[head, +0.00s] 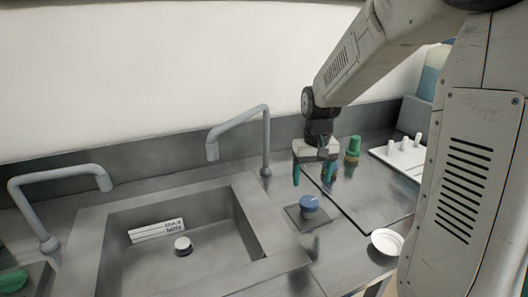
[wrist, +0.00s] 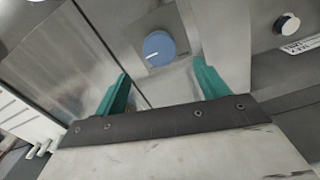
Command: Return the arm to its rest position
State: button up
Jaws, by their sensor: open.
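My gripper (head: 312,173) hangs from my arm over the counter to the right of the sink, with its green fingers pointing down. It also shows in the wrist view (wrist: 160,90), where the two green fingers stand apart with nothing between them. A blue knob (head: 309,203) with a white mark sits on a small square plate below the gripper. The knob also shows in the wrist view (wrist: 159,48), beyond the fingertips. The gripper is apart from the knob.
A sink (head: 130,235) with two grey faucets is on the left, holding a small white-topped round piece (head: 183,245) and a label (head: 157,230). A green-capped item (head: 352,148) stands behind right. A white rack (head: 402,154) and a white dish (head: 386,241) are at the right.

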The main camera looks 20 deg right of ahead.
jog(key=s+a+r, duration=0.3)
jog(key=s, duration=0.5)
jog(key=s+a+r+n+t, duration=0.1)
jog(key=s+a+r, duration=0.3)
jog(key=s, duration=0.4)
jog(key=s+a+r+n, duration=0.1)
jog(key=s+a+r, duration=0.2)
jog(key=s, duration=0.5)
jog(key=shift+a+r, duration=0.15)
jog(key=shift+a, duration=0.05)
